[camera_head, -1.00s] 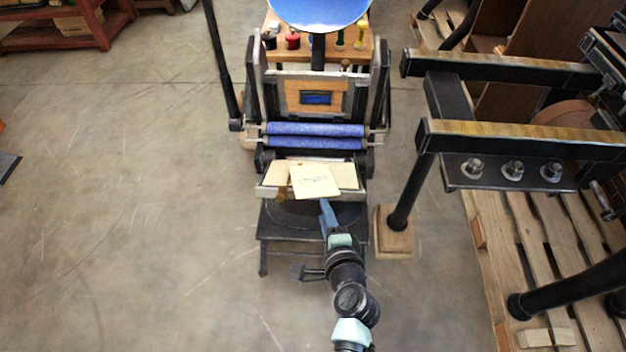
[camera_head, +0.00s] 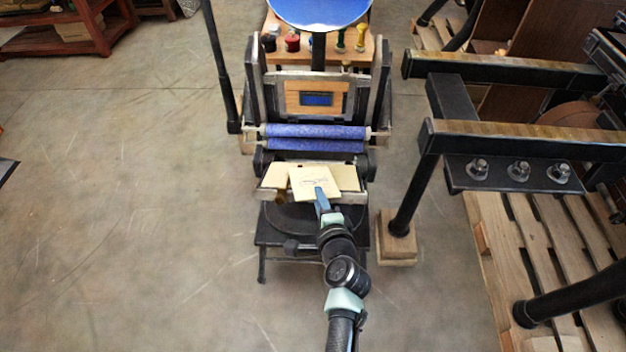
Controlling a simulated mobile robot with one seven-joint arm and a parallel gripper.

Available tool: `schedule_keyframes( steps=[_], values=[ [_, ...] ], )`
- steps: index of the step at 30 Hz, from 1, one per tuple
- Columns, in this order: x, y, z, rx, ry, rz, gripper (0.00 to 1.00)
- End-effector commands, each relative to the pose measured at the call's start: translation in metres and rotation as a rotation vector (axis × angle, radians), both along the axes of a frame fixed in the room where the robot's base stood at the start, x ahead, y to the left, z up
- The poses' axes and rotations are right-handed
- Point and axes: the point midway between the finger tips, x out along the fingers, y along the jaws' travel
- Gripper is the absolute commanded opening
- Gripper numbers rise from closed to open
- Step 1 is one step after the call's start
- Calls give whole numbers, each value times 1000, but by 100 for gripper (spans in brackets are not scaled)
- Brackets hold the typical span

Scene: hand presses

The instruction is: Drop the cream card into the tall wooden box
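I cannot make out a tall wooden box in this view.
The black hand press (camera_head: 275,100) has two blue rollers (camera_head: 316,132) behind the card and a blue disc (camera_head: 318,10) above. A larger black press frame (camera_head: 520,135) and a wooden pallet (camera_head: 500,255) stand at right.

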Motion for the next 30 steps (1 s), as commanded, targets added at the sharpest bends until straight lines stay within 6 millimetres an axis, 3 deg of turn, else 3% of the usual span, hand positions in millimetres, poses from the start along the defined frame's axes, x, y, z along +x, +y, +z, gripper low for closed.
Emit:
schedule_keyframes(
  steps=[1, 3, 14, 30],
  values=[
    [0, 0, 0, 0, 0, 0, 13],
    [0, 0, 0, 0, 0, 0, 0],
    [-1, 0, 0, 0, 0, 0, 0],
    [-24, -6, 10, 0, 2, 0, 0]
  ],
)
